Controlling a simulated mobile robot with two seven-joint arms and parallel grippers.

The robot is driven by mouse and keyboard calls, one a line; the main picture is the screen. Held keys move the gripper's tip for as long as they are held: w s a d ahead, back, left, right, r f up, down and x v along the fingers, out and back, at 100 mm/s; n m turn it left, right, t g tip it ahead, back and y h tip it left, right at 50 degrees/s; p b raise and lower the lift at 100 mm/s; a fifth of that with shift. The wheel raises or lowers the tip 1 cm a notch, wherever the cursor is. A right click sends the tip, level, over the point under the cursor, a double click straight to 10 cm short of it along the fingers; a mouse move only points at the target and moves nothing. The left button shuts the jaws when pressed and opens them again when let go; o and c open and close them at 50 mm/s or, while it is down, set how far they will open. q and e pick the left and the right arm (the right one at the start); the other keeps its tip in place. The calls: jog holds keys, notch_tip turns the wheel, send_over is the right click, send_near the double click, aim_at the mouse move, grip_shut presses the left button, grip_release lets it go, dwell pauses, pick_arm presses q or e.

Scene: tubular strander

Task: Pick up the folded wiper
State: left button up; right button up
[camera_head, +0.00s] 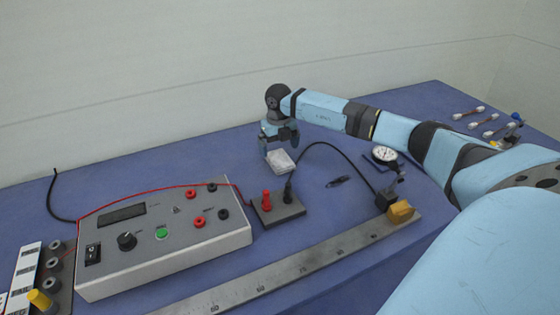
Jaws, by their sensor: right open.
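The folded wiper (281,163) is a small white pad lying on the blue bench top, behind the small grey terminal block. My right gripper (279,148) points down just above and behind the wiper. Its fingers are apart and it holds nothing that I can see. One finger hangs left of the wiper and the other is near its back edge. I cannot tell whether either finger touches it. My left gripper is not in view.
A grey meter box (165,240) stands at the left front. A terminal block (277,208) with red and black posts carries a black cable close to the wiper. A steel ruler (290,272) runs along the front. A dial gauge (385,155) stands to the right. A wall rises behind.

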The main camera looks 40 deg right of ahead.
aim_at(280, 158)
notch_tip(280, 158, down, 4)
jog(key=shift+s+d+f, duration=0.1)
jog(key=c, duration=0.9)
jog(key=shift+c, duration=0.2)
notch_tip(280, 158, up, 20)
jog(key=o, duration=0.3)
jog(key=shift+c, duration=1)
